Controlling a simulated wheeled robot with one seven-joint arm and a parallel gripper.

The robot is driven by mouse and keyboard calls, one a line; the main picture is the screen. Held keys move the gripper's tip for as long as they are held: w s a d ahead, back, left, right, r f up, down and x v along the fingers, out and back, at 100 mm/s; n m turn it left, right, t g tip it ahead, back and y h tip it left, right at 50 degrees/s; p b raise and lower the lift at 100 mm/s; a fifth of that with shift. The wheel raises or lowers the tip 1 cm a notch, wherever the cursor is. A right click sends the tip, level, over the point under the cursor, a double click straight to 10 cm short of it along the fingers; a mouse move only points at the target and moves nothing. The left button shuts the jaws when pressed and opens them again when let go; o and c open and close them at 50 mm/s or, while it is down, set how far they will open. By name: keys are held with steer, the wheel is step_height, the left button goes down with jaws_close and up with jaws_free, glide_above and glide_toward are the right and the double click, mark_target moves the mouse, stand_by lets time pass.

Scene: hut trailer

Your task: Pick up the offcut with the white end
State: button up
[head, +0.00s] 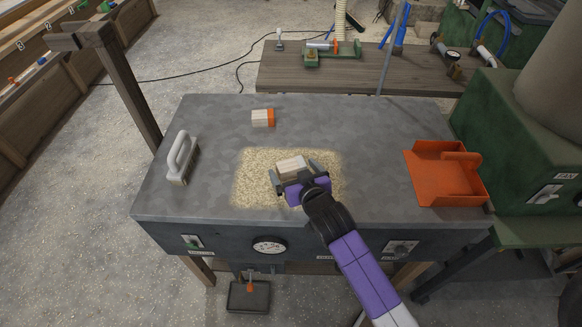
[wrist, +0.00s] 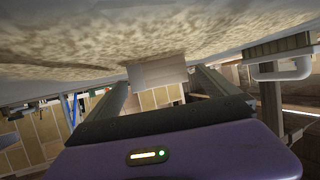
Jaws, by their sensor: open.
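A pale wood offcut (head: 291,166) lies on the sawdust patch of the grey table. No orange shows on it; a white end is hard to make out. My gripper (head: 297,176) is open low over the sawdust, with its fingers to either side of the near part of this offcut. In the wrist view the offcut (wrist: 157,73) shows a plain pale face between the open fingers (wrist: 160,90), with gaps at its sides. A second offcut (head: 258,118) with an orange right end lies farther back on the table, clear of the gripper.
On the grey table (head: 350,120), a white-handled brush (head: 182,158) stands at the left and an orange dustpan (head: 430,178) at the right. Sawdust (head: 248,180) covers the middle. The back of the table is mostly bare. A green machine (head: 545,150) stands beyond the right edge.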

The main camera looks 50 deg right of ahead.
steer(key=shift+x, duration=1.4)
steer(key=c, duration=1.5)
steer(key=shift+r, duration=0.1)
